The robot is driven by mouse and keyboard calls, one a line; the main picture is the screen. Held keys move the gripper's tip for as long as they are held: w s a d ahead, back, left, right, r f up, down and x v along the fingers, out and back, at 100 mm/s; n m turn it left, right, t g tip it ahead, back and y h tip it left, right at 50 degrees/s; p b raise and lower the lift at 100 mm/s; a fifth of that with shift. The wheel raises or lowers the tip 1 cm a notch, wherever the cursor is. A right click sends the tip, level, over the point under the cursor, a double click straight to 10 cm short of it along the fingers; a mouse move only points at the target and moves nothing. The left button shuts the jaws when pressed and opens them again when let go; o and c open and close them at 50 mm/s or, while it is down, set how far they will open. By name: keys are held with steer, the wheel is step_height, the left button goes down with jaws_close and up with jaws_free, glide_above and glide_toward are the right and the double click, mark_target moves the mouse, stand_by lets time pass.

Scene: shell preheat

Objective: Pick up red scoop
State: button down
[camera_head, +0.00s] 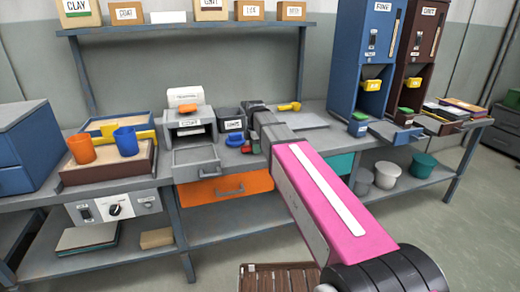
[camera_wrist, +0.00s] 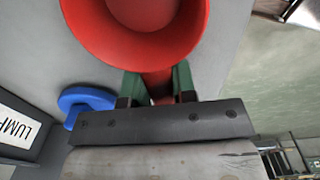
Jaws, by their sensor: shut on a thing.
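The red scoop (camera_wrist: 135,45) fills the top of the wrist view, its round bowl toward the camera. Its short handle runs down between the two green fingers of my gripper (camera_wrist: 157,88), which are shut on it. In the head view the red scoop (camera_head: 246,149) shows only as a small red patch beside my gripper (camera_head: 255,142), above the grey bench (camera_head: 300,137). My arm hides much of the area around it. I cannot tell whether the scoop touches the bench.
A blue round item (camera_wrist: 88,100) lies close beside my gripper. A dark labelled bin (camera_head: 231,116) stands behind it. A yellow scoop (camera_head: 289,106) lies behind my arm. An open grey box (camera_head: 190,125) is to the left. Two tall dispensers (camera_head: 366,50) stand right.

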steer(key=shift+r, duration=0.5)
steer(key=r, duration=0.3)
steer(key=shift+w+a+r, duration=0.1)
steer(key=shift+a+r, duration=0.2)
steer(key=shift+a, duration=0.05)
steer(key=a+r, duration=0.6)
steer(key=a, duration=0.5)
steer(key=shift+w+r, duration=0.2)
steer(key=shift+w, duration=0.1)
steer(key=shift+d, duration=0.1)
